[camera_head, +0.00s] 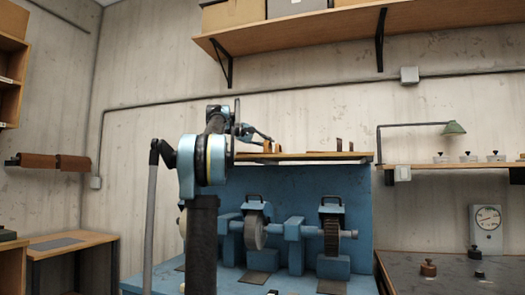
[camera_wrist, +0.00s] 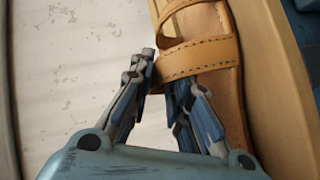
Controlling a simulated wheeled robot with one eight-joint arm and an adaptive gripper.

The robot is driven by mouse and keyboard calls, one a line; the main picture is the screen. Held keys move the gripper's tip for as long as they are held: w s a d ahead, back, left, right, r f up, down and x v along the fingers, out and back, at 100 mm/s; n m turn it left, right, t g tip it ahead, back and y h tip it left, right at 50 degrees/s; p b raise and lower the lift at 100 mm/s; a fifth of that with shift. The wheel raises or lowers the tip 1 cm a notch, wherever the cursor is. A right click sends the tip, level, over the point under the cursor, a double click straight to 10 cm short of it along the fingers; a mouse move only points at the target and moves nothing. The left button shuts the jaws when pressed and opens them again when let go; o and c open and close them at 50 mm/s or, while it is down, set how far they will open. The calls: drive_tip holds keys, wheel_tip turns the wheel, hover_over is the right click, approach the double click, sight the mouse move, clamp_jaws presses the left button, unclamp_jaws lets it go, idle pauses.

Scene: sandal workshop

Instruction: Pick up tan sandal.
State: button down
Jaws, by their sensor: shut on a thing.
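The tan sandal (camera_wrist: 200,59) lies along a wooden shelf in the wrist view, with its stitched strap crossing toward my gripper. My gripper (camera_wrist: 165,80) has one blue-grey finger on each side of the strap's left edge and is shut on the sandal there. The right finger covers part of the strap and sole. In the head view, my gripper (camera_head: 268,139) is at the left end of the shelf above the blue machine, and the sandal is only a small tan shape (camera_head: 268,147) there.
The shelf (camera_head: 310,156) holds small dark upright things (camera_head: 338,145) further right. Below it stands a blue grinding machine (camera_head: 290,215) with wheels. A higher wooden shelf (camera_head: 300,27) with boxes runs above. A green lamp (camera_head: 453,128) is at right.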

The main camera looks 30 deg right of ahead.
wheel_tip(320, 180, up, 10)
drive_tip(key=shift+f, duration=0.1)
idle(0.4)
idle(0.5)
